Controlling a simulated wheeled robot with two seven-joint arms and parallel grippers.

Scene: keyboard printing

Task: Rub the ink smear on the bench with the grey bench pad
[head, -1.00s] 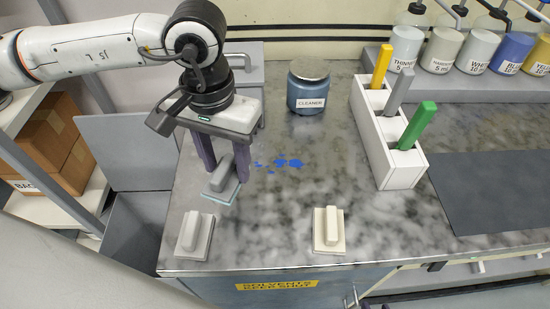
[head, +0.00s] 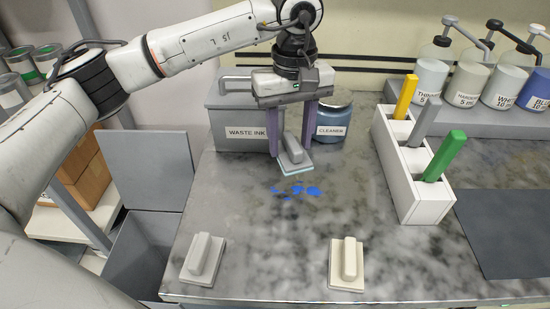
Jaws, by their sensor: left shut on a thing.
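The ink smear is a group of blue blotches (head: 313,191) on the grey marbled bench (head: 260,240). My left gripper (head: 291,150) points down behind the smear, in front of the cleaner jar. It is shut on a pad with a grey handle (head: 293,150) and a pale teal base, which is tilted in the picture. The pad is beyond the smear and does not cover it; I cannot tell whether it touches the bench. A light grey pad (head: 203,259) and a cream pad (head: 347,264) sit near the front edge. My right gripper is not in view.
A grey waste ink bin (head: 235,112) and a blue cleaner jar (head: 333,122) stand close behind the held pad. A white rack (head: 425,207) with yellow, grey and green tools stands right of the smear. A dark mat (head: 510,230) lies far right. The front middle bench is clear.

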